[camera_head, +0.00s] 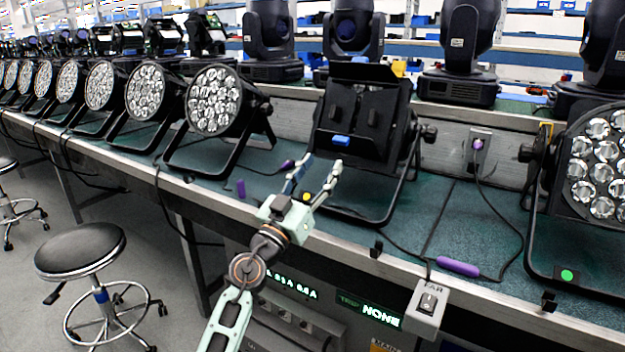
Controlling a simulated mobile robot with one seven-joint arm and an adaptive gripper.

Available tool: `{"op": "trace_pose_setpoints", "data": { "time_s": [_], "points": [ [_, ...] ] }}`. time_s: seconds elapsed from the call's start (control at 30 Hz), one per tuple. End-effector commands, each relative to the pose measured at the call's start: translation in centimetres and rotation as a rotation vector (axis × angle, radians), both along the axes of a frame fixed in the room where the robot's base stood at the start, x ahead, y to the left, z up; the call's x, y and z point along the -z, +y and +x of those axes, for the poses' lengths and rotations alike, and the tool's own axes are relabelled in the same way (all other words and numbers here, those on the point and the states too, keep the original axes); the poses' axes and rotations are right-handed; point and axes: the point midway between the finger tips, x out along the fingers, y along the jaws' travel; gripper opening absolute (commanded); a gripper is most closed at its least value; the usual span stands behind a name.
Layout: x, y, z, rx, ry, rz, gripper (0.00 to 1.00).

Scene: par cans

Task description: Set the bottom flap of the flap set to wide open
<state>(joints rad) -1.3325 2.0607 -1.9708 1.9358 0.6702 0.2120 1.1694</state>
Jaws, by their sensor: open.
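The flap set (355,120) is a dark square frame on the front of a black par can at the middle of the bench. Its top flap (360,72) stands out along the upper edge. The bottom flap (350,152) appears as a dark panel low on the face, near a blue tab (341,141); its exact angle is hard to tell. My gripper (322,166) is open and empty, just below and in front of the blue tab, with its fingers pointing up toward the flap set. I see a small gap between fingertips and tab.
Lit par cans (214,100) stand in a row at left, and another (598,160) at right. A black yoke stand (372,222) is right of my gripper. A switch box (427,305) and purple cable connector (458,267) are near the bench's front edge. Stools (80,248) stand at left.

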Motion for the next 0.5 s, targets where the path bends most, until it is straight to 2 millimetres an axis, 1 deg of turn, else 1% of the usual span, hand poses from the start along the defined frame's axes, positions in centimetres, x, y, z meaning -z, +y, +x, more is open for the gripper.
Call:
{"op": "trace_pose_setpoints", "data": {
  "time_s": [0.2,0.5],
  "points": [
    [1.0,1.3,-1.7,-0.001,0.001,0.001,0.46],
    [1.5,1.9,-2.6,0.000,-0.001,0.001,0.46]
  ]
}}
